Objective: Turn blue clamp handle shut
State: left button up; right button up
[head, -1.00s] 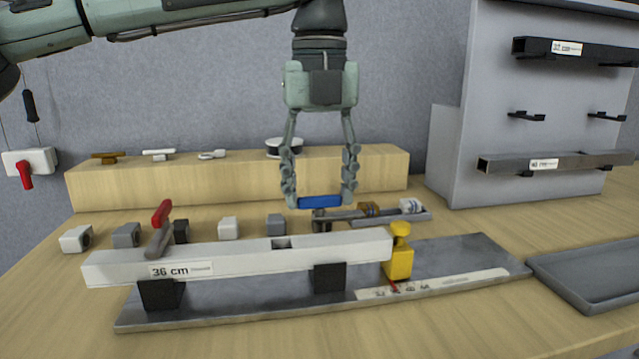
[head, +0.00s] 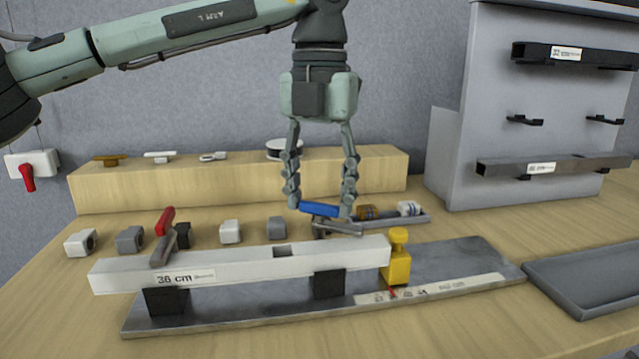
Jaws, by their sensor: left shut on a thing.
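The blue clamp handle (head: 319,209) shows between the fingertips of my left gripper (head: 320,205), which points straight down. The gripper is shut on the handle, with one finger at each end. The handle tilts slightly, its right end lower, and a grey metal clamp arm (head: 338,228) shows just below it. The foot of this clamp is hidden behind the white 36 cm bar (head: 235,263). A second clamp with a red handle (head: 165,221) stands at the left part of the bar. My right gripper is not in view.
The bar rests on black blocks on a grey metal plate (head: 470,262), with a yellow stop (head: 398,258) at its right end. Several small blocks stand behind it. A wooden ledge (head: 235,185) lies behind, a grey tray (head: 590,280) at right.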

pick_arm(q)
jog(key=shift+m+p, duration=0.3)
jog(key=shift+m, duration=0.6)
jog(key=m+p, duration=0.1)
jog(key=m, duration=0.2)
jog(key=shift+m, duration=0.4)
jog(key=m, duration=0.2)
jog(key=shift+m, duration=1.9)
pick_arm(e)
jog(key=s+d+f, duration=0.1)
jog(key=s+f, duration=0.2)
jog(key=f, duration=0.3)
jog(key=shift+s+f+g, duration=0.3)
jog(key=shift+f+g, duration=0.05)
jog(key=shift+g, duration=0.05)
pick_arm(q)
jog(key=shift+m, duration=0.3)
jog(key=o, duration=1.1)
jog(key=shift+o, duration=0.2)
